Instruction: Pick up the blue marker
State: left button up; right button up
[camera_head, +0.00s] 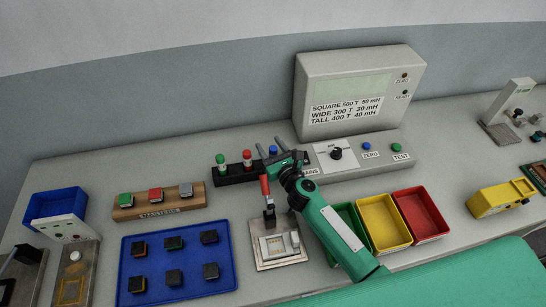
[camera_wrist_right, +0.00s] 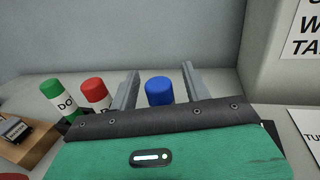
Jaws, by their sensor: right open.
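The blue marker (camera_head: 272,150) stands upright at the right end of a black rack (camera_head: 234,175), with a red marker (camera_head: 247,158) and a green marker (camera_head: 221,160) to its left. My right gripper (camera_head: 269,144) is open at the rack. In the right wrist view the blue marker's cap (camera_wrist_right: 159,91) shows between the two separated fingers (camera_wrist_right: 160,72), with visible gaps on both sides. The marker's lower part is hidden behind the gripper body. My left gripper is not in view.
A grey meter box (camera_head: 345,70) stands behind on the right, with a control panel in front. Green, yellow (camera_head: 383,223) and red bins (camera_head: 421,214) sit beside my right arm. A blue tray (camera_head: 155,290) of dark blocks and a wooden button block (camera_head: 160,212) are left.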

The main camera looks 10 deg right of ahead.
jog(key=shift+w, duration=0.1)
grip_shut()
jog(key=shift+r, duration=0.15)
notch_tip(320, 180, up, 20)
jog(key=p, duration=0.4)
dwell(0.4)
